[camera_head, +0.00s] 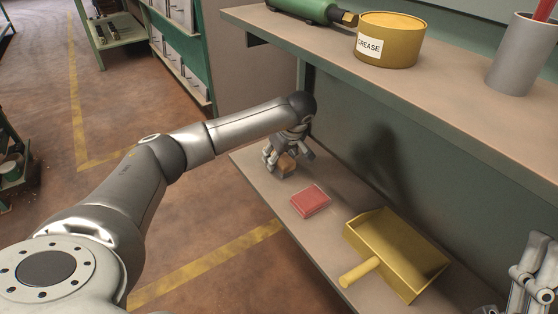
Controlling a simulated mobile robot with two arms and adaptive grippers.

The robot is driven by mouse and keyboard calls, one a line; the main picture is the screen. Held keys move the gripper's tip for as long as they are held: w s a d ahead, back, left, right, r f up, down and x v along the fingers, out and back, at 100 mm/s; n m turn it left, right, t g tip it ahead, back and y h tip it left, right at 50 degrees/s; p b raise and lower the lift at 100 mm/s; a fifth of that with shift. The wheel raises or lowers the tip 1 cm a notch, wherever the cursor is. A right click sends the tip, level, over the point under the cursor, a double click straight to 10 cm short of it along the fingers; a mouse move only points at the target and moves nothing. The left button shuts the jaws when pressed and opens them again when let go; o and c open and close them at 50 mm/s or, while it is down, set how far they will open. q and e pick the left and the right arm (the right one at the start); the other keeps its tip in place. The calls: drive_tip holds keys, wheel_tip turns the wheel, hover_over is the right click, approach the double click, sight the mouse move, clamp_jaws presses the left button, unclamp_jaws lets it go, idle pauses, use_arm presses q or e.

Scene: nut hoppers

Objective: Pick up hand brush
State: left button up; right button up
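A small brown wooden block-like thing (287,164), which may be the hand brush, sits at the far left end of the lower shelf. Most of it is hidden by my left gripper (289,152), which points down over it. The fingers look spread on either side of the brown thing; a firm hold does not show. My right gripper (534,278) is only partly in view at the right edge, apart from the shelf things, and whether it is open is unclear.
A red block or pad (310,200) and a yellow dustpan (396,250) lie on the lower shelf (325,240). The upper shelf (440,100) overhangs, with a grease tin (390,45), a green tool (305,8) and a grey cup (521,58).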

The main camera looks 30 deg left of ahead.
use_arm(q)
drive_tip(key=c, duration=0.6)
